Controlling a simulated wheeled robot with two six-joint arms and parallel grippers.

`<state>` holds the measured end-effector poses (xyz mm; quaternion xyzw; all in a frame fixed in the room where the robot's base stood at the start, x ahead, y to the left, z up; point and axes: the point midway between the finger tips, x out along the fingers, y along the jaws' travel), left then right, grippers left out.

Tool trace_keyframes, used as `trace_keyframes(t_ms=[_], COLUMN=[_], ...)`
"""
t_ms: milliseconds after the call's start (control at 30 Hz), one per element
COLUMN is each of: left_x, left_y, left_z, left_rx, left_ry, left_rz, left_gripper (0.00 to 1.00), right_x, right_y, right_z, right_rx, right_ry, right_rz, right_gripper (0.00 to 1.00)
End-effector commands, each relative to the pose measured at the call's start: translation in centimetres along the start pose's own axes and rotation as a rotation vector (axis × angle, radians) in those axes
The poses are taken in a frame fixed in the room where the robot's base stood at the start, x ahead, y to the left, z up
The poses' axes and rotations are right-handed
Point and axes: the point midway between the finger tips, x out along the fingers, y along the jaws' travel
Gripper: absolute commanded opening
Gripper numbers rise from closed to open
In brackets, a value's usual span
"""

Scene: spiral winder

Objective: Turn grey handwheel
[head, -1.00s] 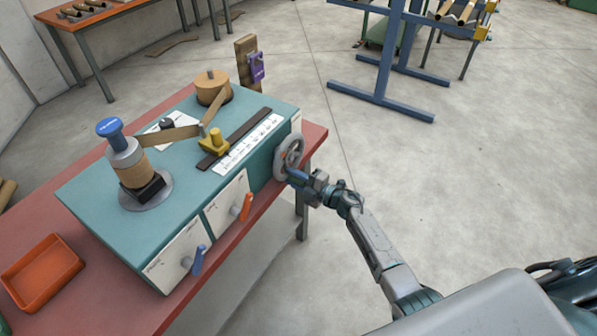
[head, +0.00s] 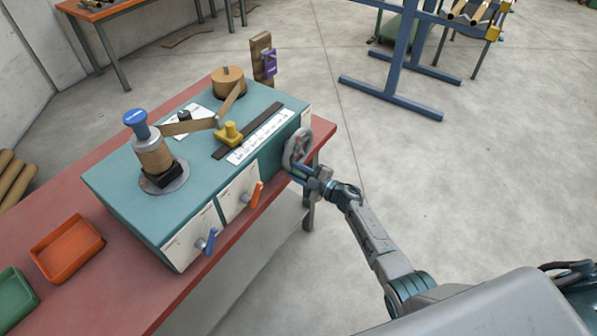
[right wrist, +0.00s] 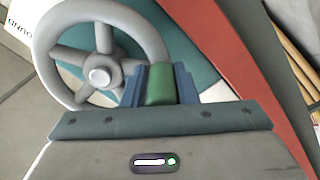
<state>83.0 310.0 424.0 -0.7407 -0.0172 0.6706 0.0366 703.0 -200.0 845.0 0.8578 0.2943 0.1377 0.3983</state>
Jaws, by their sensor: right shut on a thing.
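The grey handwheel (head: 297,148) is on the right end face of the teal winder box (head: 125,180). My right gripper (head: 299,170) is at the wheel's lower rim. In the right wrist view the spoked wheel (right wrist: 98,75) fills the upper left. There the blue fingers of my right gripper (right wrist: 160,85) are shut on a green piece at the wheel's rim, which looks like its handle. The far side of the handle is hidden by the fingers. My left gripper is not in view.
The winder stands on a red bench (head: 130,290) with an orange tray (head: 68,248) and a green tray (head: 15,300). An orange lever (head: 257,194) and a blue lever (head: 207,240) are on its front. The floor to the right is clear up to a blue stand (head: 390,98).

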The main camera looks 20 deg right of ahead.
Motion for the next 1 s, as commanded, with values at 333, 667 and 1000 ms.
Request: trace_keyframes(t_ms=[333,667,1000], left_x=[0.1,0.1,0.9], left_y=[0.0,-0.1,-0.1], left_z=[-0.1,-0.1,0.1], left_rx=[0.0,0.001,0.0], left_ry=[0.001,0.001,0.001], left_rz=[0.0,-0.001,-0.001], left_gripper=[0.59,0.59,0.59], right_x=[-0.2,-0.2,-5.4], right_y=[-1.0,-0.4,-0.7], right_z=[0.1,0.1,0.2], right_rx=[0.005,0.002,0.0], right_ry=[0.0,-0.001,-0.002], right_rz=[-0.011,-0.005,-0.006], right_gripper=[0.44,0.44,0.44])
